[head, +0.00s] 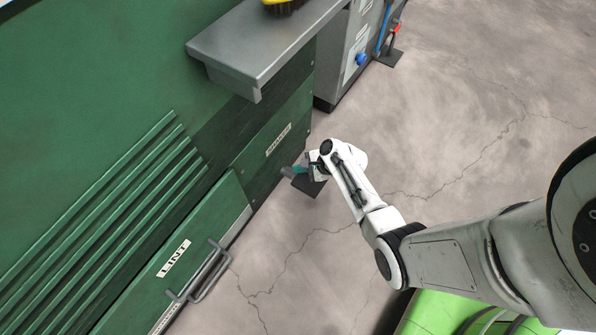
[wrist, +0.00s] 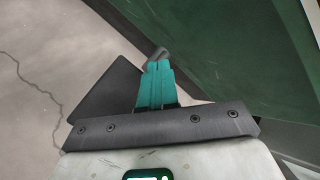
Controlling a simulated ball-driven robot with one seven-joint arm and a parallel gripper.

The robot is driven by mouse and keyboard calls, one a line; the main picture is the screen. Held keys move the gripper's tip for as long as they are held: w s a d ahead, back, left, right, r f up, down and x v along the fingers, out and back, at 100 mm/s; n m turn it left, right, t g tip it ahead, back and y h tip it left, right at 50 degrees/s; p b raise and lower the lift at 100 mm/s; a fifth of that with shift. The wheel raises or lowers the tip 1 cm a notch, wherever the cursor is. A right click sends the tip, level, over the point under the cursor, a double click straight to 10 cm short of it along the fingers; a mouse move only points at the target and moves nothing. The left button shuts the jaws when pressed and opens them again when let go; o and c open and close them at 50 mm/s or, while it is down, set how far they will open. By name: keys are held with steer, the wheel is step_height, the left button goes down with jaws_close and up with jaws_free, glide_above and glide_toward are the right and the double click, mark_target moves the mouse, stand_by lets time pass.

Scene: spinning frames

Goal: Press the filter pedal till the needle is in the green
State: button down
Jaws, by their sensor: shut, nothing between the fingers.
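My gripper (head: 300,171) is low beside the green machine, its teal fingers shut with nothing between them. It also shows in the wrist view (wrist: 157,68). A grey pedal (head: 288,173) is right at the fingertips, near the foot of the machine. Its grey end (wrist: 158,53) shows just past the fingertips in the wrist view; the rest is hidden by the fingers. I cannot tell whether the fingers touch it. No gauge or needle is in view.
The green machine (head: 80,90) fills the left, with a LINT drawer (head: 172,262) and its protruding handle (head: 208,272). A grey shelf (head: 255,48) overhangs above, holding a yellow brush (head: 284,5). A grey cabinet (head: 345,50) stands behind. The concrete floor (head: 480,110) is clear at right.

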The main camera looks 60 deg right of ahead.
steer(key=shift+r, duration=0.1)
step_height(320, 180, up, 5)
steer(key=p, duration=0.5)
steer(key=shift+w, duration=0.1)
stand_by(0.7)
